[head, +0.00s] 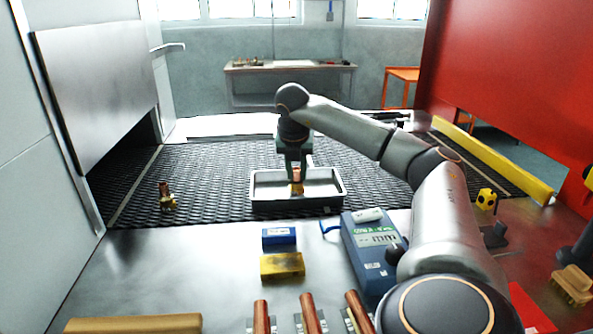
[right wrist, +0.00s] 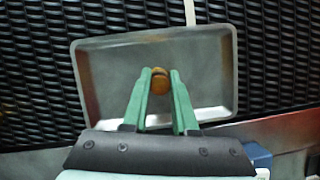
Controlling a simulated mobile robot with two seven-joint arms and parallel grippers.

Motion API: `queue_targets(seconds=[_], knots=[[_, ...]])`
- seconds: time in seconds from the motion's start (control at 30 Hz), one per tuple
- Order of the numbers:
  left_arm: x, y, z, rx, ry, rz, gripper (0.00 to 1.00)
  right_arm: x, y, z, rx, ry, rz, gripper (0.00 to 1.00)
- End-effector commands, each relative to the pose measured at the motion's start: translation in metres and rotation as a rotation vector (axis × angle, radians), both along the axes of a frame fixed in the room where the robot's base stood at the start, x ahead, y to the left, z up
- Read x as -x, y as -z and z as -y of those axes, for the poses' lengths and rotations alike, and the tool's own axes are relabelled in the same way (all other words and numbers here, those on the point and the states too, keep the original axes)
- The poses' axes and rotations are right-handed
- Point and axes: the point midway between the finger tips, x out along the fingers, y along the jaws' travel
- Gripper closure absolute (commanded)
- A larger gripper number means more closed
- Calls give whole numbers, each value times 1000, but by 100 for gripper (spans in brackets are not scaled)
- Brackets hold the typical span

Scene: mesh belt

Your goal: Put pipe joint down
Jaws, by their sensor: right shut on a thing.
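My right gripper (head: 297,174) reaches down over the grey metal tray (head: 297,206) on the black mesh belt. It is shut on a copper and brass pipe joint (head: 297,188), which is held upright over the tray's inside. In the right wrist view the green fingers (right wrist: 160,76) close on the round end of the pipe joint (right wrist: 159,86), with the tray floor (right wrist: 207,75) around it. I cannot tell whether the joint touches the tray floor. A similar copper and brass piece (head: 166,196) stands on the belt at the left. My left gripper is not in view.
On the near metal bench are a blue box (head: 279,238), a yellow block (head: 282,266), a blue meter (head: 370,255) and several copper pipes (head: 311,312). A yellow rail (head: 495,160) borders the belt on the right. Belt left of the tray is mostly clear.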

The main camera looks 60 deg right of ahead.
Motion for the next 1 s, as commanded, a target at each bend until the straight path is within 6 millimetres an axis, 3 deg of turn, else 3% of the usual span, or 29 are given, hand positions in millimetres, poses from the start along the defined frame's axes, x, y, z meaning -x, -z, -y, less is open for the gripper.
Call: queue_targets(seconds=[0.17, 0.2, 0.43, 0.8, 1.0], knots=[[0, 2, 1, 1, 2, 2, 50, 0, 3, 0, 0, 0, 1, 100], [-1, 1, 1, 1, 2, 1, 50, 0, 3, 0, 0, 0, 1, 71], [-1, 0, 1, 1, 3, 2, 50, 0, 2, 0, 0, 0, 1, 45], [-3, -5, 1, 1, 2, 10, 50, 0, -5, -1, 0, -1, 2, 43], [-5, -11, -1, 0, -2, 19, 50, 5, -39, -14, 0, -3, 6, 43]])
